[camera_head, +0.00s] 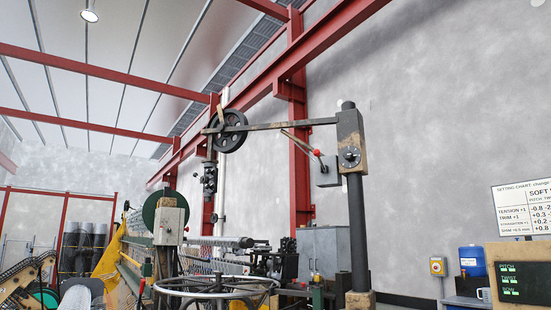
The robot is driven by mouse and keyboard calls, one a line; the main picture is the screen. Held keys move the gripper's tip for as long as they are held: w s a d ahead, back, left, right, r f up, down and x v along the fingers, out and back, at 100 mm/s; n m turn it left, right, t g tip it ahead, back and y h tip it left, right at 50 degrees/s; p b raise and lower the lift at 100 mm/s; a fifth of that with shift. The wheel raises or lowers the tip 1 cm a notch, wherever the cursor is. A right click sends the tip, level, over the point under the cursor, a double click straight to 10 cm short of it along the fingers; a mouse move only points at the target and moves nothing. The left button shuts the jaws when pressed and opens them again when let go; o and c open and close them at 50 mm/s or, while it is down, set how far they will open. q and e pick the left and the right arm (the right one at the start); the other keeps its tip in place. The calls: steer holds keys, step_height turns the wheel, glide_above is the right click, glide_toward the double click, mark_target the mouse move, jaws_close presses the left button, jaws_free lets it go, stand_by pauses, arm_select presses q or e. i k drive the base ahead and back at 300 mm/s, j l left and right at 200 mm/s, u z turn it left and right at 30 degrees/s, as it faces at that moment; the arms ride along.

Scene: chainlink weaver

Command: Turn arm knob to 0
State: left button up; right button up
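A round black knob (349,157) with pale markings sits on the head block (350,130) of a tall dark post, where a long horizontal arm (275,126) joins it. The markings are too small to read, so I cannot tell the knob's setting. The arm runs left from the block to a black spoked wheel (229,131). Nothing is touching the knob. Neither of my grippers is in view.
A grey box with a red-balled lever (317,153) is left of the knob. Bare wall lies right of the post.

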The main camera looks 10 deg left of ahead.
mark_target(347, 155)
steer(key=i+l+z, duration=0.1)
steer(key=i, duration=0.45)
steer(key=i+l, duration=0.25)
steer(key=i, duration=0.3)
steer(key=z, duration=0.05)
